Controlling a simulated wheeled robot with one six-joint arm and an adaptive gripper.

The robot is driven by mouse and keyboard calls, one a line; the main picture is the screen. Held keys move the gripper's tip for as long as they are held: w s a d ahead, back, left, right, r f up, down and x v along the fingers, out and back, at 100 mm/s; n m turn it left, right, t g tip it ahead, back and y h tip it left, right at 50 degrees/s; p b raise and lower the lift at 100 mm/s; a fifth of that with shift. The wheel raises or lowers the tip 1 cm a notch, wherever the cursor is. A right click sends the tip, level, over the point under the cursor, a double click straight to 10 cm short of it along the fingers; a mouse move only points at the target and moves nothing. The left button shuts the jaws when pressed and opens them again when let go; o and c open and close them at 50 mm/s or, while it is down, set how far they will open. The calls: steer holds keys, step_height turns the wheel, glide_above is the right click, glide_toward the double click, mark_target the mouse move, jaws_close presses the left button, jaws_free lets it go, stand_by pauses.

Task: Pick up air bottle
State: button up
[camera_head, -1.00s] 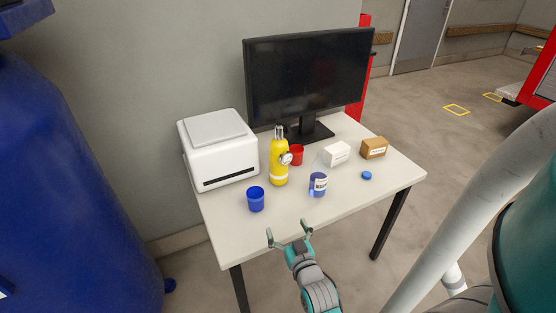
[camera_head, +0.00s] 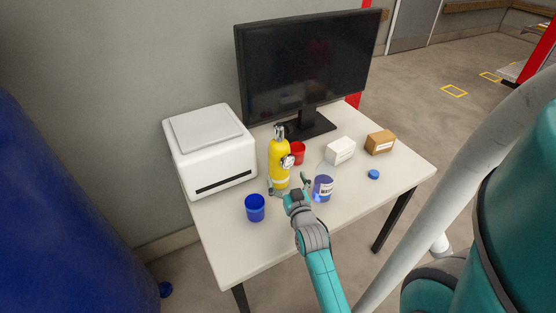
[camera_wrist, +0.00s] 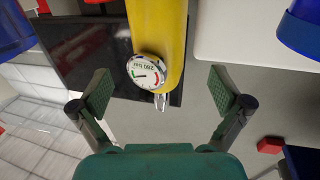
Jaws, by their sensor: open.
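The air bottle (camera_head: 279,164) is a yellow cylinder with a white band, a valve on top and a round gauge. It stands upright on the white table (camera_head: 242,247). My gripper (camera_head: 290,185) is just in front of its lower part in the head view. In the wrist view the open fingers of my gripper (camera_wrist: 164,92) spread left and right, with the yellow bottle (camera_wrist: 158,28) beyond and between them. The gauge (camera_wrist: 148,72) shows near the middle there. I cannot tell whether a finger touches the bottle.
A blue cup (camera_head: 255,208) stands left of my gripper and a blue-labelled bottle (camera_head: 323,188) close to its right. A red cup (camera_head: 298,152), white box (camera_head: 340,151), brown box (camera_head: 380,142) and blue cap (camera_head: 373,174) lie further right. A printer (camera_head: 211,150) and monitor (camera_head: 306,70) stand behind.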

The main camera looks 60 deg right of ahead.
mark_target(279, 159)
steer(key=shift+x, duration=4.6)
steer(key=shift+f, duration=0.15)
steer(key=shift+c, duration=0.3)
steer(key=c, duration=1.6)
steer(key=shift+r, duration=0.2)
steer(key=shift+c, duration=0.7)
